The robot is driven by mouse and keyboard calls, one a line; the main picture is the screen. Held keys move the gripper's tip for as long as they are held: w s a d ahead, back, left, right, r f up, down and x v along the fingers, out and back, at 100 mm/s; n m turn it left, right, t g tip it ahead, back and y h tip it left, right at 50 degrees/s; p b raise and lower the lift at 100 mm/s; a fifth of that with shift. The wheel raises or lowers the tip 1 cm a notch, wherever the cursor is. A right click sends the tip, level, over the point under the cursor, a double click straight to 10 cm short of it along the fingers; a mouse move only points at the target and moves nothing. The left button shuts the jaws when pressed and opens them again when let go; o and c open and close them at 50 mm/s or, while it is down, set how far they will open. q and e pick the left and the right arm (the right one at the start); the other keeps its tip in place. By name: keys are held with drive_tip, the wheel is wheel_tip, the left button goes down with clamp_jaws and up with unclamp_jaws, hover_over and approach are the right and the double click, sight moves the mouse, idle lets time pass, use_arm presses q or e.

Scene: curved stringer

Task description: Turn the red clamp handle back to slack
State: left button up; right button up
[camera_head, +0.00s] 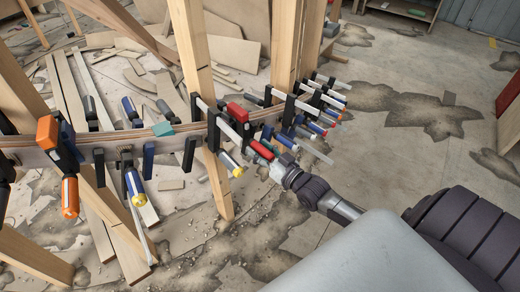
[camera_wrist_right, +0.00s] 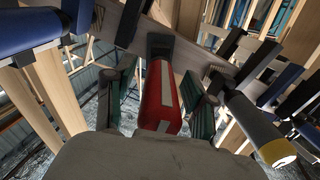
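The red clamp handle (camera_head: 262,150) hangs from a clamp on the curved wooden stringer (camera_head: 180,127), near the middle of the head view. It also shows in the wrist view (camera_wrist_right: 161,96) as a red cylinder with a pale stripe, below a dark clamp part. My right gripper (camera_head: 275,157) reaches it from the lower right. In the wrist view its two dark fingers stand either side of the handle, with gaps between, so it looks open around it. The near end of the handle is hidden behind the gripper's body. My left gripper is not in view.
A yellow-tipped clamp handle (camera_wrist_right: 270,142) is close on the right in the wrist view. Several clamps with blue and red handles crowd the stringer. Wooden posts (camera_head: 192,60) stand behind it. The floor at right is mostly clear.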

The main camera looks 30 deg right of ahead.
drive_tip(key=s+d, duration=0.2)
drive_tip(key=s, duration=0.9)
drive_tip(key=shift+s, duration=0.4)
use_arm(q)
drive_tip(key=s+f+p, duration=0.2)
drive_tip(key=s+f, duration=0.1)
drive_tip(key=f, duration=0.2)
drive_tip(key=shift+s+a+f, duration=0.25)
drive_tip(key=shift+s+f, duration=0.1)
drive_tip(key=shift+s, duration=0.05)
use_arm(e)
drive_tip(key=s, duration=0.4)
drive_tip(key=shift+d, duration=0.35)
